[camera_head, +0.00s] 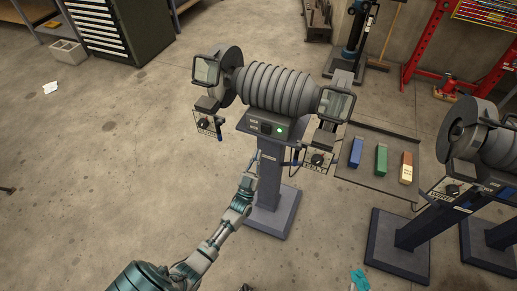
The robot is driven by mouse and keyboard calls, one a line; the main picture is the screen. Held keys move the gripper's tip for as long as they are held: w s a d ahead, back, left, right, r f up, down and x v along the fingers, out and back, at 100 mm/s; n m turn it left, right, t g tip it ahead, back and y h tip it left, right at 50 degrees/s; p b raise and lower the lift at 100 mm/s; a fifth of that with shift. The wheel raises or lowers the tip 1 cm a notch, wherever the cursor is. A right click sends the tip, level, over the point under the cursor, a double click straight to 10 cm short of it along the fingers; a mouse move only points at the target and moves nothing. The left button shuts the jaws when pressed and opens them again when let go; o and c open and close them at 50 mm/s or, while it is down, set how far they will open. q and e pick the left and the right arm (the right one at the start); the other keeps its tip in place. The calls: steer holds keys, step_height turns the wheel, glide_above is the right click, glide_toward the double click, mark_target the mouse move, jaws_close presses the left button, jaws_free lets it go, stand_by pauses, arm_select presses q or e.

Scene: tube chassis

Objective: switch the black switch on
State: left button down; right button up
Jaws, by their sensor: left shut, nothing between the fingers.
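The grey machine (278,90), which looks like a bench grinder, stands on a pedestal in the middle of the head view. Its front panel carries a small dark switch (265,127) beside a bright green spot (279,127). The switch is too small to tell its position. My left gripper (256,158) is shut and empty, pointing up just below the panel and in front of the pedestal. A gap between fingertips and switch seems to show, but depth is hard to judge. My right gripper is not in view.
A tray (345,170) with blue, green and orange-and-cream blocks sits right of the pedestal. A second similar machine (485,145) stands further right. A dark drawer cabinet (120,30) is at the back left. The floor at left is mostly clear.

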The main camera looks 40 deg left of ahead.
arm_select(q)
steer(key=s+f, duration=0.4)
steer(key=f, duration=0.2)
steer(key=shift+d+f, duration=0.4)
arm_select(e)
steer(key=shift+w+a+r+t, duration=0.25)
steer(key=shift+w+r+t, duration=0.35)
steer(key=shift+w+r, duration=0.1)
arm_select(q)
steer(key=shift+s+a, duration=0.1)
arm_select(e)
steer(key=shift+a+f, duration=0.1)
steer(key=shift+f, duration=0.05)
